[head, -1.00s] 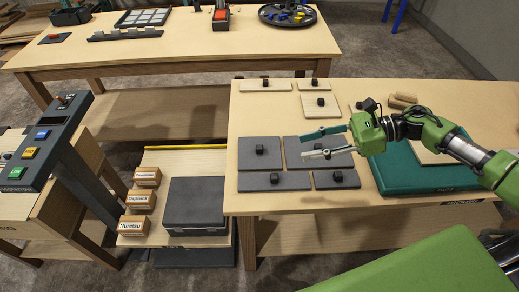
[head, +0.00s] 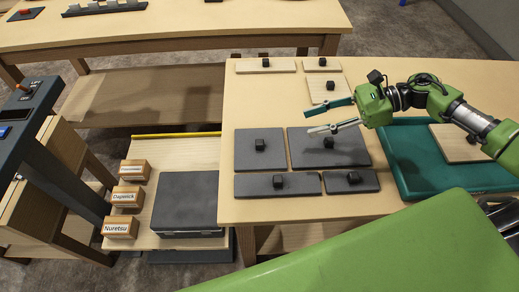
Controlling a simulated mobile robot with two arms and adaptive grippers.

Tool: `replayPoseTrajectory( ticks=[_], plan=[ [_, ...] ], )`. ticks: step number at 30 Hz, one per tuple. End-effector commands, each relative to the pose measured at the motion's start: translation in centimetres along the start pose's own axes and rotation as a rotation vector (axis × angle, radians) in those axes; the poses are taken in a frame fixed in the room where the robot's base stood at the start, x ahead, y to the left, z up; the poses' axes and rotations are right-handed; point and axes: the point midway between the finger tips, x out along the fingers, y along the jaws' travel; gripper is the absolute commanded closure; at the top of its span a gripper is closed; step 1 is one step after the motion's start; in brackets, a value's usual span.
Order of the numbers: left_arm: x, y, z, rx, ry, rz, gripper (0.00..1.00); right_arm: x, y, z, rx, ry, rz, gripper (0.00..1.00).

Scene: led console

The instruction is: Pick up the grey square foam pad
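Several dark grey pads with black cube knobs lie on the right-hand wooden table. The roughly square grey pad (head: 247,157) is at the back left of this group. A larger oblong grey pad (head: 350,153) lies right of it, and a long narrow pad (head: 250,186) and a small oblong pad (head: 365,183) lie in front. My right gripper (head: 309,120) is open and empty, its fingers pointing left, above the back edge of the larger pad and right of the square one. My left gripper is not in view.
Pale wooden pads (head: 260,67) with knobs lie at the table's back. A teal tray (head: 412,165) with a wooden pad stands right. On a lower shelf are a dark grey case (head: 190,200) and labelled wooden blocks (head: 120,228). A dark console (head: 50,150) stands left.

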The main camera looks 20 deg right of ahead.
Motion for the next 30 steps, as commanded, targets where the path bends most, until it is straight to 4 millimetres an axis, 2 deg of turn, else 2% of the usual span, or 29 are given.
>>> replayPoseTrajectory(
  ticks=[1,3,9,13,21,24,30],
  plan=[
    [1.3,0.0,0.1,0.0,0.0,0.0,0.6,0.5,0.0,-1.2,0.0,0.0,0.0,0.63],
    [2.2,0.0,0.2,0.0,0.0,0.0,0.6,0.8,0.0,-2.0,0.0,0.0,0.0,0.63],
    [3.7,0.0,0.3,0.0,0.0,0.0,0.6,1.5,0.0,-3.4,0.0,0.0,0.0,0.63],
    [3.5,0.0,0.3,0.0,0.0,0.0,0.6,2.7,0.0,-3.2,-0.001,-0.004,0.001,0.63],
    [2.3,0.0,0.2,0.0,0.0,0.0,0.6,7.9,0.0,-3.0,-0.002,-0.004,0.001,0.63],
    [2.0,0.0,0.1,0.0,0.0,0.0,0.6,9.2,-0.1,-3.1,0.0,-0.003,0.0,0.63],
    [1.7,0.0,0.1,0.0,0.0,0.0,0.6,10.5,-0.2,-3.1,0.0,-0.002,0.0,0.63]
  ],
)
